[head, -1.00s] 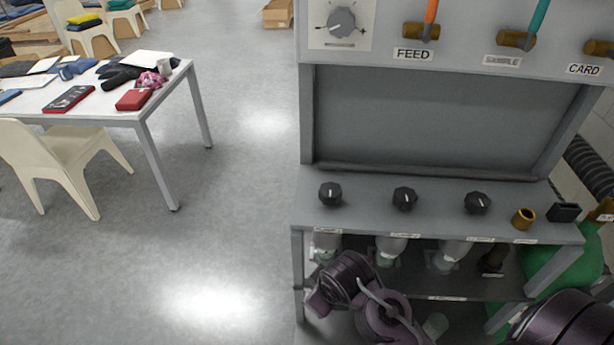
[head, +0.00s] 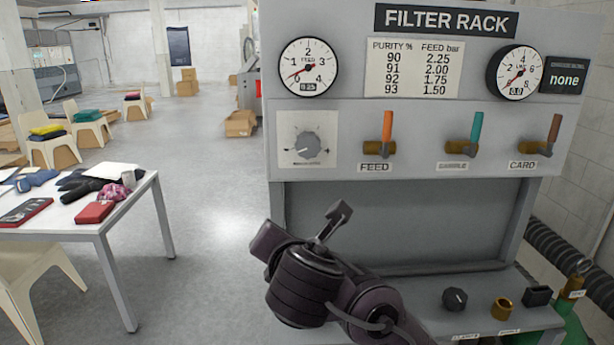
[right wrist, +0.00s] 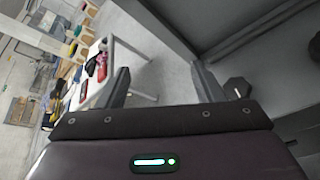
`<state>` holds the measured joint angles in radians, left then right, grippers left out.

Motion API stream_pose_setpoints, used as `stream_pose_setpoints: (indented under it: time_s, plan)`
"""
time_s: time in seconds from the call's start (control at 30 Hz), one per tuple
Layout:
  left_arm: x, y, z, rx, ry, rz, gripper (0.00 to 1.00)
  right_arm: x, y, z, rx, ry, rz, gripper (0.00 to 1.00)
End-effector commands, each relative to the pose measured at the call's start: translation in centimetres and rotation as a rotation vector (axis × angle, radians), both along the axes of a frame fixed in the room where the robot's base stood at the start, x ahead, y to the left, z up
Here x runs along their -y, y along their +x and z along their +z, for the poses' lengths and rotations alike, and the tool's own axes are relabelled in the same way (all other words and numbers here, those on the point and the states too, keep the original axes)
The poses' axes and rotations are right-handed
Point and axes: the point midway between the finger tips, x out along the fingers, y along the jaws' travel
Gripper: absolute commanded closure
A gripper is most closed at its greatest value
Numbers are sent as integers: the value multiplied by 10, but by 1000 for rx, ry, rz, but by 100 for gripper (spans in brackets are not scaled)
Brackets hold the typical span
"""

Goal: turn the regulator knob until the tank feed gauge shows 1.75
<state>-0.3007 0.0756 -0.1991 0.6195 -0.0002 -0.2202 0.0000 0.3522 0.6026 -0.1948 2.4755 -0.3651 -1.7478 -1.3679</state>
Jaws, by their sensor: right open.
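The regulator knob (head: 307,147) is a grey dial knob on a white plate, on the rack's left front panel. Above it is the round feed gauge (head: 308,67), scaled 0 to 4. Its red needle points low on the left, near the bottom of the scale; its small digital readout is hard to read. My right gripper (head: 338,212) is raised in front of the rack, below the knob and apart from it. In the right wrist view its two fingers (right wrist: 163,84) stand wide apart with nothing between them. My left gripper is not in view.
A chart (head: 414,68) lists 1.75 feed bar beside purity 92. An orange lever (head: 387,127) above the FEED label, a teal lever (head: 477,130) and a brown lever (head: 553,130) stand right of the knob. A black knob (head: 455,299) sits on the lower ledge. A white table (head: 130,205) stands left.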

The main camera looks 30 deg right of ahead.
Motion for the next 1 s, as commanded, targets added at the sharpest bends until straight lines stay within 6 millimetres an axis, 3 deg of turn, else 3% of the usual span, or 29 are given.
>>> stream_pose_setpoints:
  time_s: [0.03, 0.1, 0.2, 0.3, 0.53, 0.87, 1.0]
  plan:
    - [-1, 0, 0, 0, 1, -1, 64, 8, 0, 34, 31, -158, 17, 39]
    - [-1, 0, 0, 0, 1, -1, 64, 16, -4, 69, 42, -360, 27, 39]
    - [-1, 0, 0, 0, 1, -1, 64, 25, -12, 107, 41, -578, 14, 39]
    - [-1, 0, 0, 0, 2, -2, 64, 31, -18, 129, 32, -707, -3, 39]
    - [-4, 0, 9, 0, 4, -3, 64, 35, -18, 142, 21, -775, -13, 39]
    - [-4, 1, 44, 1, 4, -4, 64, 48, 1, 144, 17, -773, -14, 39]
    - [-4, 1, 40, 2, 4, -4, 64, 61, 22, 139, 20, -767, -15, 39]
